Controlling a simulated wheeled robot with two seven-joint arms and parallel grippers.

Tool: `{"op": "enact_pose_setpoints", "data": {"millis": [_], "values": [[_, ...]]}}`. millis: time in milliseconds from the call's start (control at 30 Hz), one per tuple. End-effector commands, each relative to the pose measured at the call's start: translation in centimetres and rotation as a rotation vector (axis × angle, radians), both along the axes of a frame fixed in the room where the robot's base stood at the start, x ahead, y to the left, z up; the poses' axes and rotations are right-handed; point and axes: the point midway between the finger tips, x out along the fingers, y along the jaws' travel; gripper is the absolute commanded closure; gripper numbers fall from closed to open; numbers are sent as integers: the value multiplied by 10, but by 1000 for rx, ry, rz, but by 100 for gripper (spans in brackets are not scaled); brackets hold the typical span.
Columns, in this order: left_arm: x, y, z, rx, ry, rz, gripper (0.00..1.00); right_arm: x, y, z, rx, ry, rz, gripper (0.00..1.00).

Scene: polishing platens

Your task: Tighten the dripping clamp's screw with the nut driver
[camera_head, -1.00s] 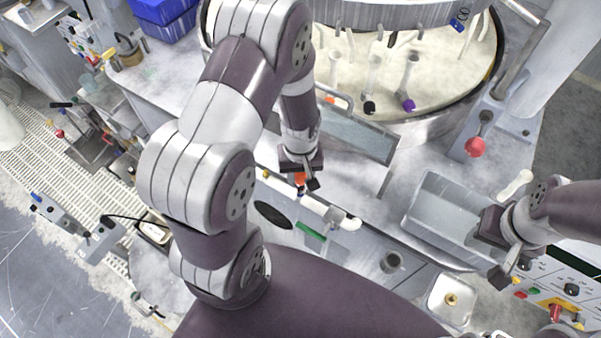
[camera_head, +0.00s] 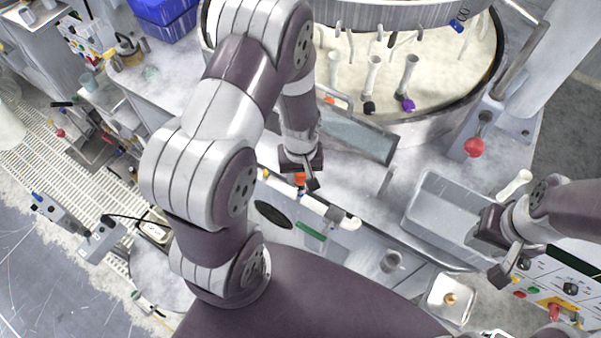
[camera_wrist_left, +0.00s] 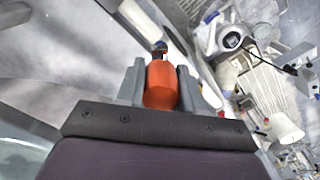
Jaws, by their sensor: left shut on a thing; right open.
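My left gripper (camera_head: 303,181) is in the middle of the head view, above the front edge of the metal worktop. It is shut on an orange handle (camera_wrist_left: 161,84), which I take to be the nut driver; the handle also shows in the head view (camera_head: 299,178). In the left wrist view its dark shaft end points away from the jaws, near a pale pipe. A white pipe (camera_head: 312,204) runs just below the gripper, with a grey clamp-like fitting (camera_head: 336,213) near its right end. I cannot tell a drip or the screw. My right gripper (camera_head: 506,262) is open and empty at the right.
The round platen basin (camera_head: 440,85) is at the back. A control panel (camera_head: 560,285) and a small white dish (camera_head: 451,300) are at the lower right.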

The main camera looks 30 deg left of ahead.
Motion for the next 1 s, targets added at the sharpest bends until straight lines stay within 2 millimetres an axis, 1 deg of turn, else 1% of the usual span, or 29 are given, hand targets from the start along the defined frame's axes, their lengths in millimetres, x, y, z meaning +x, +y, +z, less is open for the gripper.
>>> {"op": "enact_pose_setpoints", "data": {"millis": [300,633,1000], "values": [[0,0,-8,0,0,0,96,0,0,-6,0,0,0,57],[0,0,2,0,0,0,96,0,0,5,0,0,0,57],[0,0,0,0,0,0,96,0,0,3,0,0,0,57]]}}
